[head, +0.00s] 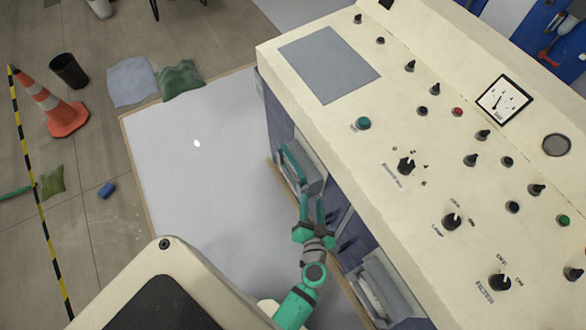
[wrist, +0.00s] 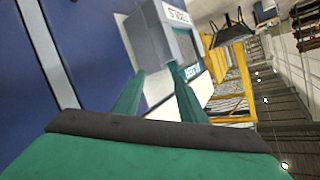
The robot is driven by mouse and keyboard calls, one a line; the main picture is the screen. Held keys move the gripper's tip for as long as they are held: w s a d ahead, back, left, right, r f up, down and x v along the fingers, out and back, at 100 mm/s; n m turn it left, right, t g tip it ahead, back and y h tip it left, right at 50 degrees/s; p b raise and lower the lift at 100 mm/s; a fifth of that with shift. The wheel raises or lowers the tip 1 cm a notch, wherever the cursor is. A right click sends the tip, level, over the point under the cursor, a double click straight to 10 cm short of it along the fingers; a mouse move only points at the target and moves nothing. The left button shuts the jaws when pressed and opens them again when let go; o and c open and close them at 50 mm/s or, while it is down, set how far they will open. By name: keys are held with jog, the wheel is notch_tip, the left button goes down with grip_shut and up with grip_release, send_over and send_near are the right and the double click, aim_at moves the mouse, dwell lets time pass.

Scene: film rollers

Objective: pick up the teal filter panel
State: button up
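The teal filter panel (head: 295,163) sits in a grey box-shaped housing (head: 312,172) on the side of the cream console. In the wrist view, the housing (wrist: 150,38) is ahead of the fingers, and a small teal patch (wrist: 193,71) shows on its face, partly behind the right finger. My gripper (head: 312,199) is just below the housing in the head view, fingers pointing toward it. It also shows in the wrist view (wrist: 155,72), with its two teal fingers apart and nothing seen between them. I cannot tell whether a fingertip touches the housing.
The console (head: 400,130) with knobs and a gauge overhangs on the right. A second grey housing (head: 385,285) is on its side, nearer me. Pale floor (head: 200,190) to the left is clear. A cone (head: 55,105) and bin (head: 69,71) stand far left.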

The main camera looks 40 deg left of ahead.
aim_at(292, 159)
jog(key=w+a+n+y, duration=0.1)
jog(key=w+a+r+n+g+y, duration=0.1)
jog(key=w+n+y, duration=0.1)
jog(key=w+a+r+n+y, duration=0.1)
jog(key=a, duration=0.1)
jog(key=shift+w+a+n+g, duration=0.1)
jog(key=shift+w+n+g, duration=0.15)
jog(key=shift+n+g, duration=0.15)
jog(key=n+y, duration=0.1)
jog(key=n+g+y, duration=0.1)
jog(key=n, duration=0.1)
jog(key=shift+a+f, duration=0.2)
jog(key=shift+a, duration=0.1)
jog(key=shift+w+a+n+g+y, duration=0.15)
jog(key=shift+n+g+y, duration=0.4)
jog(key=shift+n, duration=0.65)
jog(key=shift+s+a+n+g+y, duration=0.2)
jog(key=shift+a+n+g+y, duration=0.1)
jog(key=shift+n, duration=0.4)
jog(key=x, duration=0.4)
jog(key=shift+a+r, duration=0.1)
jog(key=shift+x, duration=3.2)
jog(key=shift+w, duration=0.15)
jog(key=shift+c, duration=0.4)
grip_shut()
